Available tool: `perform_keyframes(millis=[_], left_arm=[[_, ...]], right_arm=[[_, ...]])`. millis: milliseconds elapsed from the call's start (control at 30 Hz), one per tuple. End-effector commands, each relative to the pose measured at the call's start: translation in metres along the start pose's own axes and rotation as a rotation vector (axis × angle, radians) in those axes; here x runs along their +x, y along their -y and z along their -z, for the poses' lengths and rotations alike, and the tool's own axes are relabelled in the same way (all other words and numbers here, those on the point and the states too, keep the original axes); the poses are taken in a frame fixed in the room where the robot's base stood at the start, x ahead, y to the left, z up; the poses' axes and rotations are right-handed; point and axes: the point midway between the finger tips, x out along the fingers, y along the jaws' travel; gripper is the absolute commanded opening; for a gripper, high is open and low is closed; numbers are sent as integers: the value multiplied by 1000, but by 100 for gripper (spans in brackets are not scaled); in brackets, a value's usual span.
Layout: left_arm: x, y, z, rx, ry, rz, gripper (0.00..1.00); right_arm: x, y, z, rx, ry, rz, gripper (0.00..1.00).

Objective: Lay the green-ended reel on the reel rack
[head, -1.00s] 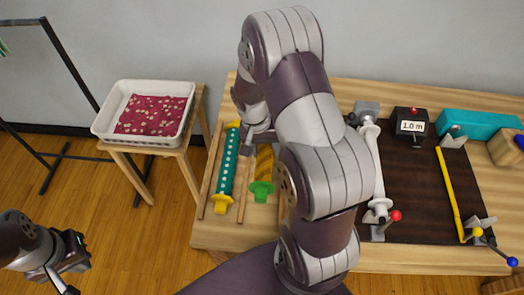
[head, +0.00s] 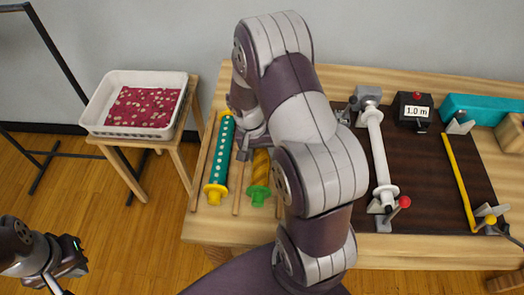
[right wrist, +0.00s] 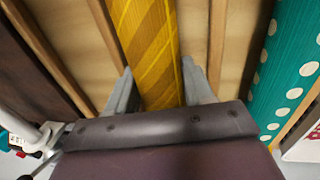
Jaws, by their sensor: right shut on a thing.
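The green-ended reel (head: 258,196) carries yellow ribbon with darker stripes. My right gripper (head: 254,148) is shut on it, with a finger on either side of the yellow ribbon (right wrist: 148,50) in the right wrist view. The reel lies lengthwise between wooden rails of the reel rack (head: 240,192), beside a teal dotted reel (head: 219,157) with yellow ends. I cannot tell whether it touches the rack. My forearm hides its far end. My left gripper (head: 66,262) hangs low at the left, away from the table; its jaws are unclear.
A white tray (head: 92,122) with red patterned cloth stands on a small side table at left. Right of my arm are a white roller (head: 378,150), a dark board (head: 430,180) with a yellow strip, a 1.0 m display box (head: 413,110) and a teal box (head: 485,107).

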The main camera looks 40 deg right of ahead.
Motion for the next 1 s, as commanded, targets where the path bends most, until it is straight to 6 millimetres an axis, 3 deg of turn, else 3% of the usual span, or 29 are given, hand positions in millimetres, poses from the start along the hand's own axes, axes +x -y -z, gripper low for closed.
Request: perform_keyframes(millis=[333, 367, 433, 767, 867, 1000], left_arm=[[-1, 0, 0, 0, 0, 0, 0], [-1, 0, 0, 0, 0, 0, 0], [-1, 0, 0, 0, 0, 0, 0], [-1, 0, 0, 0, 0, 0, 0], [-3, 0, 0, 0, 0, 0, 0], [-4, 0, 0, 0, 0, 0, 0]], right_arm=[[-1, 0, 0, 0, 0, 0, 15], [-1, 0, 0, 0, -1, 0, 59], [-1, 0, 0, 0, 0, 0, 81], [-5, 0, 0, 1, -1, 0, 82], [-22, 0, 1, 1, -5, 2, 82], [-60, 0, 1, 0, -7, 3, 82]])
